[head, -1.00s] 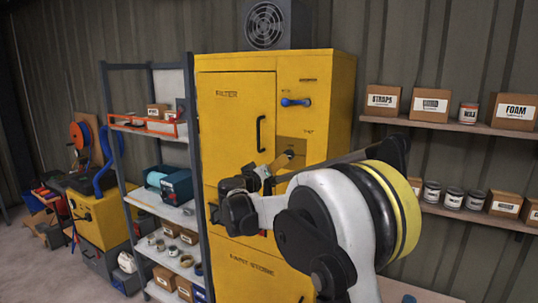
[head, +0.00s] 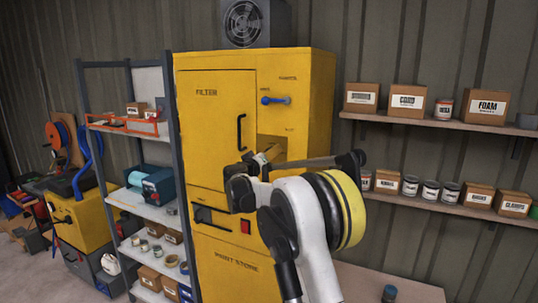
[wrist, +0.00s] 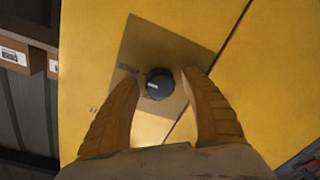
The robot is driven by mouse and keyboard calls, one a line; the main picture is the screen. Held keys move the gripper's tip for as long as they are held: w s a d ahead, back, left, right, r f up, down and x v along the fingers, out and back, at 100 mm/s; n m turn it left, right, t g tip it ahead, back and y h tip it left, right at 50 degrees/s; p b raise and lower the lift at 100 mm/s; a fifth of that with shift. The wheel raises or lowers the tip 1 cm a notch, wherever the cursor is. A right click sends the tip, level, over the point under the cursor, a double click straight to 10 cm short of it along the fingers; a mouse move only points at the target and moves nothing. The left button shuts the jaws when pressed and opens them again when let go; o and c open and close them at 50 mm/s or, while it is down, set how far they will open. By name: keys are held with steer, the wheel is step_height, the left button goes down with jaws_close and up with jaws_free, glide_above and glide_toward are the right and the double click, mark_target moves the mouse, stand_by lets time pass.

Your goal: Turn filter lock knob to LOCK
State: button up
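The filter lock knob (wrist: 159,83) is a round black knob with a small pale mark near its left edge. It sits on a darker square patch of the yellow cabinet (wrist: 90,35). In the wrist view my gripper (wrist: 160,80) is open, with one orange finger on each side of the knob and a visible gap on both sides. In the head view my gripper (head: 268,156) is at the cabinet (head: 215,150), right of the FILTER door (head: 212,120). The knob is hidden there, and no LOCK label is readable.
A blue lever (head: 275,100) is above my gripper on the cabinet. A black door handle (head: 241,132) is to its left, and a red switch (head: 245,227) is below. A shelf rack (head: 150,205) stands left. Wall shelves (head: 420,122) with boxes and cans are right.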

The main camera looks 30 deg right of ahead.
jaws_close()
steer(key=shift+n, duration=0.3)
steer(key=n+b, duration=0.1)
steer(key=n, duration=0.2)
steer(key=shift+n+b, duration=0.3)
steer(key=shift+b, duration=0.05)
steer(key=n+b, duration=0.1)
steer(key=n, duration=0.7)
steer(key=shift+n+g+b, duration=0.4)
steer(key=shift+n, duration=2.1)
steer(key=shift+r, duration=0.1)
